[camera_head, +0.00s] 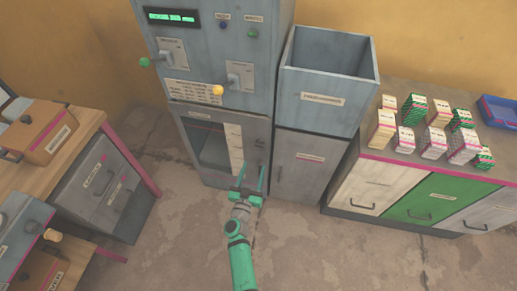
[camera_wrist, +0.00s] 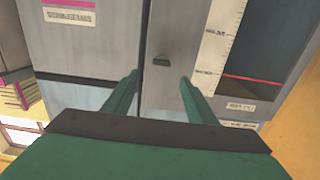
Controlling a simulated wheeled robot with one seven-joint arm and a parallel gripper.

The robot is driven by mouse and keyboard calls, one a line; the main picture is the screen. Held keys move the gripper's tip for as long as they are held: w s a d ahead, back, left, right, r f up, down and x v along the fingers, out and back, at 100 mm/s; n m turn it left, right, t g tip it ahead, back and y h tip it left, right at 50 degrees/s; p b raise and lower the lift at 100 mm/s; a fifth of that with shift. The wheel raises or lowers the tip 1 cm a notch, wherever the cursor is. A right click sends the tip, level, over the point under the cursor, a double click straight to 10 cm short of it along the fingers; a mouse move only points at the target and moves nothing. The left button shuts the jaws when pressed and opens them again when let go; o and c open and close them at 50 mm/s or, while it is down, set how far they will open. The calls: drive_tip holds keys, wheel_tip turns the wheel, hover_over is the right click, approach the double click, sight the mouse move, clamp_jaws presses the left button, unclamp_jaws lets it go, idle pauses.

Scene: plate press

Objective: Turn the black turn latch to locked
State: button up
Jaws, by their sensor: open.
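The black turn latch (camera_wrist: 161,60) shows in the wrist view as a small dark piece on a grey door panel, lying roughly crosswise in the picture. My gripper (camera_wrist: 160,77) is open, with its two green fingers apart and nothing between them. The latch appears just beyond the fingertips, between their lines; I see no contact. In the head view my gripper (camera_head: 252,170) is in front of the lower right part of the grey press machine (camera_head: 222,70). I cannot make out the latch clearly there.
A grey cabinet (camera_head: 299,171) with an open bin (camera_head: 322,98) on top stands right of the press. A white scale strip (camera_wrist: 219,45) is beside the latch's panel. A workbench (camera_head: 92,128) is at left, a counter with small boxes (camera_head: 400,165) at right. The floor between is clear.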

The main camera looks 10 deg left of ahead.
sight(260, 144)
drive_tip(key=w, duration=1.1)
drive_tip(key=shift+w+a, duration=0.15)
drive_tip(key=shift+a, duration=0.05)
drive_tip(key=c, duration=1.1)
